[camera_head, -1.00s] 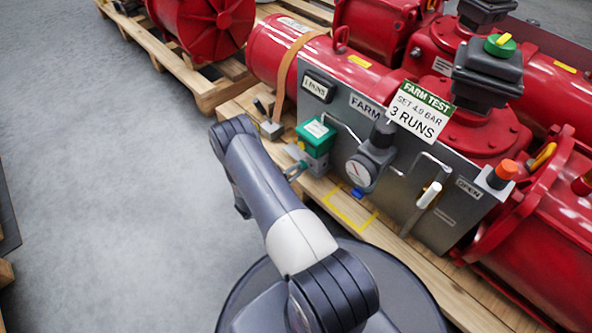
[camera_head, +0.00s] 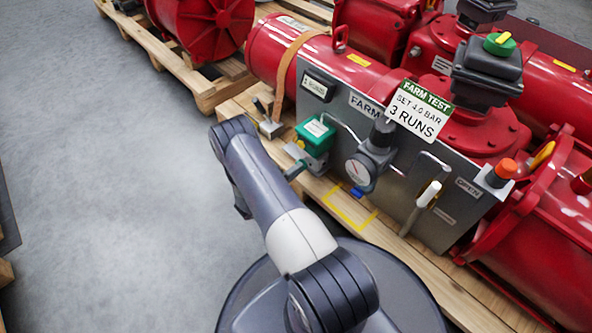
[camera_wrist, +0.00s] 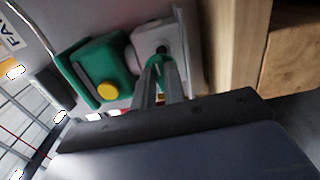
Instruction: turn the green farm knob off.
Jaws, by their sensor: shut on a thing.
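The green farm knob (camera_wrist: 155,62) sits on a pale valve block (camera_wrist: 150,38) in the wrist view. My gripper (camera_wrist: 160,68) is shut on the knob, with one finger on each side, and the fingers cover part of it. In the head view the green knob (camera_head: 296,172) shows low at the left of the grey FARM panel (camera_head: 345,122), beneath a green box (camera_head: 315,137). My gripper is hidden behind my arm there.
A pressure gauge (camera_head: 358,171) and a white-handled lever (camera_head: 429,194) are to the right on the panel. An orange button (camera_head: 506,169) is at its right end. The wooden pallet (camera_head: 385,228) runs below. The grey floor at left is clear.

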